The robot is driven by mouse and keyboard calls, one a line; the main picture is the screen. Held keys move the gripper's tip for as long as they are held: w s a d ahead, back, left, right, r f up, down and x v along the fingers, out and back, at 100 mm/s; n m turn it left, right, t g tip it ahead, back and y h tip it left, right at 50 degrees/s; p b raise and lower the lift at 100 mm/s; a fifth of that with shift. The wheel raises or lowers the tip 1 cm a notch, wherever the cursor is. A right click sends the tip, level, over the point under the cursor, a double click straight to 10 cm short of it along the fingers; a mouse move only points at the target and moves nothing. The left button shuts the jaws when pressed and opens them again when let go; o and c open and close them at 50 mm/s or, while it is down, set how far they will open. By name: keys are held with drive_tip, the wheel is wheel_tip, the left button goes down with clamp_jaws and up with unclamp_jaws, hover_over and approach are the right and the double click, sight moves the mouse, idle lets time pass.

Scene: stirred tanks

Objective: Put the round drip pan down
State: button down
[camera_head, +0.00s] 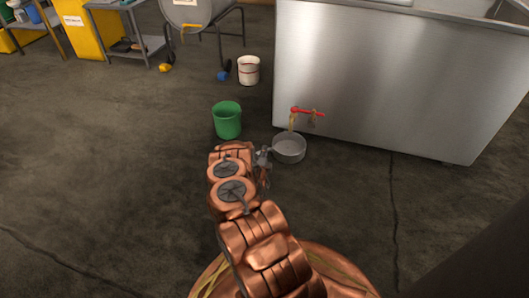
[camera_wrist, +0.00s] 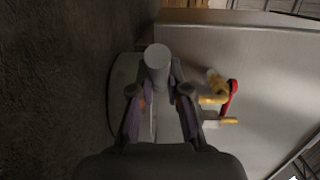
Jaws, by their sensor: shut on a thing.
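The round drip pan (camera_head: 289,149) is a shallow grey metal pan, seen in the head view beside the foot of the steel tank, just below the tap. My gripper (camera_head: 264,157) is at the pan's left side. In the wrist view, my gripper (camera_wrist: 160,93) is shut on a pale grey rounded part that looks like the pan's handle. The pan's pale rim and wall (camera_wrist: 122,75) show behind the fingers. The pan looks about level. I cannot tell whether its bottom touches the floor.
The steel tank (camera_head: 385,85) stands close behind the pan. Its brass tap with a red handle (camera_head: 306,111) juts out above the pan; it is right of my fingers in the wrist view (camera_wrist: 231,98). A green bucket (camera_head: 227,121) and white bucket (camera_head: 249,71) stand left. Floor farther left is clear.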

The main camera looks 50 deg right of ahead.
drive_tip(key=c, duration=1.2)
unclamp_jaws()
drive_tip(key=shift+o, duration=0.2)
drive_tip(key=shift+r, duration=0.1)
